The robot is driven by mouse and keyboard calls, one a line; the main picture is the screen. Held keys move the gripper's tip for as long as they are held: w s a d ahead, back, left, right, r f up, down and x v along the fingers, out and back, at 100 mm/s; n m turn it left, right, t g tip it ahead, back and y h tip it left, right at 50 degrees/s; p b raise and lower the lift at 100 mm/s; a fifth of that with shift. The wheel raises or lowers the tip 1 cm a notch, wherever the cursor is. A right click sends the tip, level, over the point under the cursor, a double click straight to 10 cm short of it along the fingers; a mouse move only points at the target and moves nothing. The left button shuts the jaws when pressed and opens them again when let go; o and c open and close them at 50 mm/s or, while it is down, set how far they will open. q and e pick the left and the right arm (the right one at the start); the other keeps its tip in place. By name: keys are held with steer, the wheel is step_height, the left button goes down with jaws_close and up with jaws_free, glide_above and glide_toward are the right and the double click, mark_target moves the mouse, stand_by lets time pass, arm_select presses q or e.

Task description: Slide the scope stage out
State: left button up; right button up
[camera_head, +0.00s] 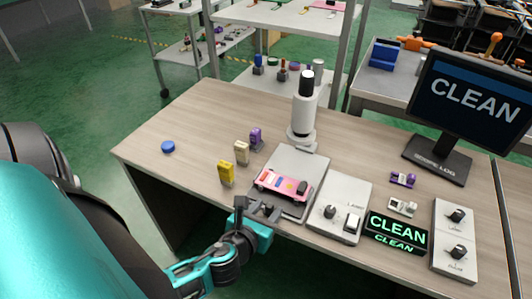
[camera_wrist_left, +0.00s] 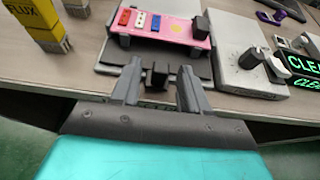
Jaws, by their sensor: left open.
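The scope stage is a grey plate (camera_head: 292,163) under the white microscope (camera_head: 303,118). A pink circuit board (camera_head: 282,187) with coloured parts lies on it, and the board also shows in the wrist view (camera_wrist_left: 165,30). A small black handle (camera_wrist_left: 157,74) sticks out at the stage's front edge. My left gripper (camera_head: 257,209) is at the front edge of the bench, by the stage. In the wrist view its open fingers (camera_wrist_left: 158,84) stand one on each side of the handle, with gaps visible. My right gripper is not in view.
The bench's left part is mostly clear.

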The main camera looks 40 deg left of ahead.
arm_select(q)
steer(key=v, duration=1.3)
steer(key=shift+f, duration=0.1)
stand_by(0.3)
